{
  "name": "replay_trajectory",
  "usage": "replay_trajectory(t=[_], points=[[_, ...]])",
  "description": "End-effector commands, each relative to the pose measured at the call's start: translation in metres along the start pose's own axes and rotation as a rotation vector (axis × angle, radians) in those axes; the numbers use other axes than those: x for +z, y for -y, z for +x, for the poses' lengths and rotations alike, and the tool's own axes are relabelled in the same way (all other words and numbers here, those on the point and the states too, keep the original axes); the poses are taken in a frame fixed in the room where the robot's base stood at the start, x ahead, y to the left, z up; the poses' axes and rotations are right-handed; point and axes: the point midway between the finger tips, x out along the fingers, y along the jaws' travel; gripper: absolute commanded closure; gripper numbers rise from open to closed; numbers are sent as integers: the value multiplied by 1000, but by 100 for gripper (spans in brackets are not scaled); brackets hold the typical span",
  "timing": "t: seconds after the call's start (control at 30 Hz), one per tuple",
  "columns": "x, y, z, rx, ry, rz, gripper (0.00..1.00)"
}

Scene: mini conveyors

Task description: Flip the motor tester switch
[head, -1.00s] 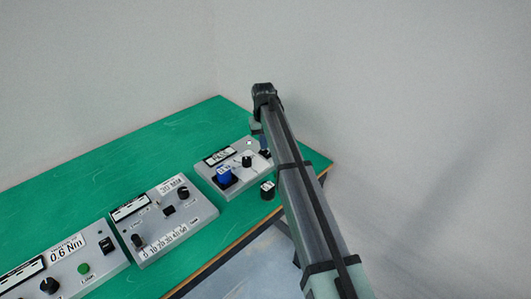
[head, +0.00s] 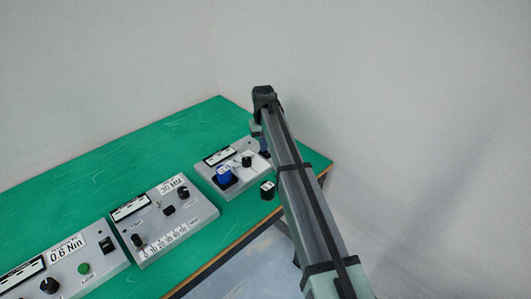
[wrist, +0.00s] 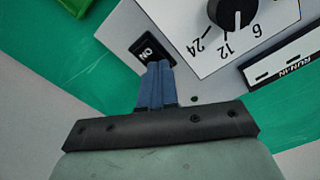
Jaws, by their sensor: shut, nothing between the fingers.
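The motor tester is the grey box (head: 212,174) at the right end of the bench, with a white panel, a dial knob (head: 247,161) and a blue part (head: 224,174) on it. In the wrist view its black rocker switch (wrist: 145,47), marked ON, lies just beyond my fingertips. My gripper (wrist: 158,68) has blue fingers, shut together and empty. The fingertips overlap the switch's near edge in that view; I cannot tell whether they touch it. In the head view my arm partly hides the tester's right side, and the switch cannot be made out there.
Close to the switch in the wrist view are the numbered dial (wrist: 235,12) and a RUN label strip (wrist: 285,68). A small black part (head: 268,190) lies in front of the tester. Other grey boxes (head: 205,207) stand to the left. The green bench (head: 130,160) is clear behind them.

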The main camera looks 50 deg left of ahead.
Motion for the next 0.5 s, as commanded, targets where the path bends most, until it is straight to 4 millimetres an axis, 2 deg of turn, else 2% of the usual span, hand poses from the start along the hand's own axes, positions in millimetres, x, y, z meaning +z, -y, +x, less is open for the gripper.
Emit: replay_trajectory(t=[0.17,0.5], points=[[0,0,-3,0,1,0,100],[0,0,-25,0,1,0,100]])
